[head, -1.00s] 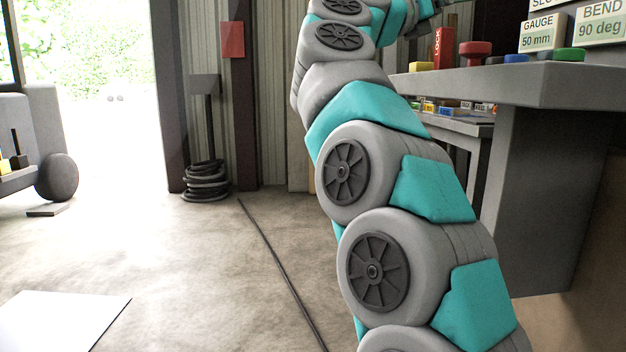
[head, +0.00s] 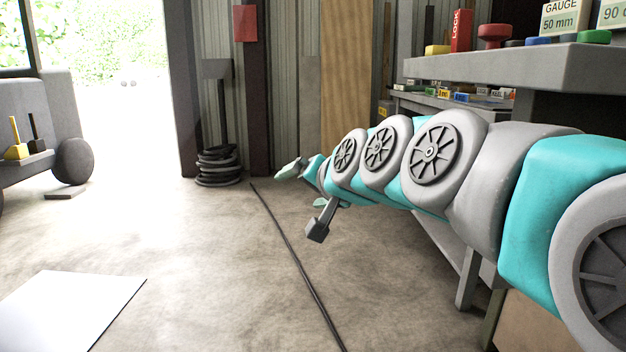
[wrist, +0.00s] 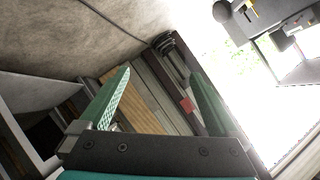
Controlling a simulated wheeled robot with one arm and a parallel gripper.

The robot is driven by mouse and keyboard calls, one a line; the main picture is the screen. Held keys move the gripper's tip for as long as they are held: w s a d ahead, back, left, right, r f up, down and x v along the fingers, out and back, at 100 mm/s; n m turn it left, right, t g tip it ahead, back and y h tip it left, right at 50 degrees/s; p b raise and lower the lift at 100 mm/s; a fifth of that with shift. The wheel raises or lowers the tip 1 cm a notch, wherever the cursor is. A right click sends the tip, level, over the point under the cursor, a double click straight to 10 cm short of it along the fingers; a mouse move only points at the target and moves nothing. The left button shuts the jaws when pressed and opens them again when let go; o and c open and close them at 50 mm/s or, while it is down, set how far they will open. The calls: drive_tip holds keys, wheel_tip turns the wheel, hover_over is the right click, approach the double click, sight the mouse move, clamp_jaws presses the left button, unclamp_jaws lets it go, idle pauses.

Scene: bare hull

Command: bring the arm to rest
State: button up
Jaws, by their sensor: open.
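My arm, in teal and grey, reaches across the head view from the lower right toward the middle. At its far end my gripper (head: 303,185) hangs in the air above the concrete floor, and its jaws show only partly there. In the wrist view my gripper (wrist: 155,95) has two green fingers spread wide apart, with nothing between them. The wrist view is tilted, with the floor at the upper left and the bright doorway at the right.
A grey workbench (head: 560,68) with a red LOCK box (head: 461,31) stands at the right, behind my arm. A coiled hose (head: 218,166) lies by the wall. A cable (head: 290,250) crosses the floor. A white sheet (head: 75,308) lies at the lower left. The left-middle floor is clear.

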drive_tip(key=s+d+f+n+g+h, duration=0.15)
drive_tip(key=s+d+f+g, duration=0.25)
drive_tip(key=s+f, duration=0.6)
drive_tip(key=s+d+f+n+g+h, duration=0.15)
drive_tip(key=s+d+f+g, duration=0.3)
drive_tip(key=s+f, duration=0.55)
drive_tip(key=s+d+f+g+h, duration=0.2)
drive_tip(key=s+d+f, duration=0.25)
drive_tip(key=s, duration=0.35)
drive_tip(key=s+d+f+g+h, duration=0.1)
drive_tip(key=s+d+f+g, duration=0.3)
drive_tip(key=s, duration=0.4)
wheel_tip(320, 180, up, 11)
drive_tip(key=t+p, duration=0.1)
drive_tip(key=p, duration=1.1)
drive_tip(key=shift+s+a+p, duration=0.15)
drive_tip(key=shift+s+p, duration=0.05)
drive_tip(key=shift+p, duration=0.1)
